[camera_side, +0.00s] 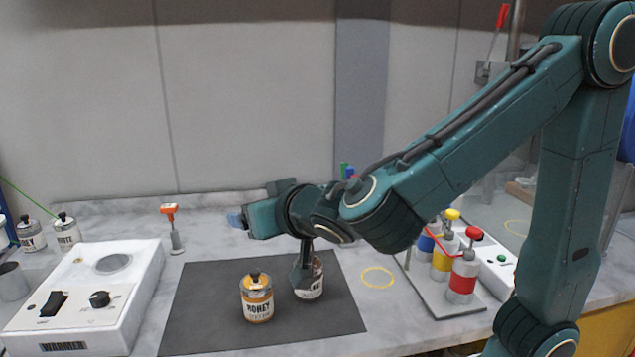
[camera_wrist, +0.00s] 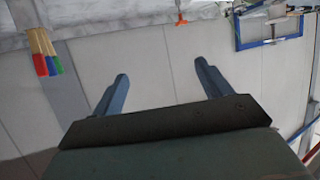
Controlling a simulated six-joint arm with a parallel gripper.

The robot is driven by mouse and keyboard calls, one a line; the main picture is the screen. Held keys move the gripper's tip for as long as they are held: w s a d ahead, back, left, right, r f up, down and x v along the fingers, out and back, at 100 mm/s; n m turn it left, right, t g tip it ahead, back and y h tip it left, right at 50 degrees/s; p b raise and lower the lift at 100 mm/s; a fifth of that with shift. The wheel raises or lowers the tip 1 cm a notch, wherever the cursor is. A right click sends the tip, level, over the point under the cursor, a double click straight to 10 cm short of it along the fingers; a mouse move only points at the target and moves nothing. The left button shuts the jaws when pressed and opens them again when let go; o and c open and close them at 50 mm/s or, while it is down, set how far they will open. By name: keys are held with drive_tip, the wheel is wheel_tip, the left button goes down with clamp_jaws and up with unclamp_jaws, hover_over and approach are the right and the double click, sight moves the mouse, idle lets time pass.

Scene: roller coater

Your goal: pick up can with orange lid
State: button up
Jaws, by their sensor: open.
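A can (camera_side: 257,300) with an orange-toned top, black knob and "HONEY" label stands upright on the dark mat (camera_side: 205,300). A second can (camera_side: 314,284) stands behind it to the right, partly hidden by a dark part that hangs below my wrist. My gripper (camera_side: 235,220) is above and behind the cans, pointing left, well clear of them. In the wrist view my gripper (camera_wrist: 160,72) has its two blue fingers wide apart with nothing between them. Neither can shows in the wrist view.
A white device (camera_side: 90,295) with knobs stands at left, with two lidded cans (camera_side: 67,232) behind it. An orange-topped tool (camera_side: 171,228) stands behind the mat. Bottles with red, yellow and blue parts (camera_side: 463,278) stand on a tray at right. A yellow ring (camera_side: 378,269) marks bare counter.

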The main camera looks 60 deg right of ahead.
sight(263, 295)
wheel_tip(263, 295, down, 18)
drive_tip(key=shift+f, duration=0.1)
idle(0.4)
drive_tip(key=shift+x, duration=1.2)
drive_tip(key=shift+x, duration=2.55)
drive_tip(key=c, duration=1.2)
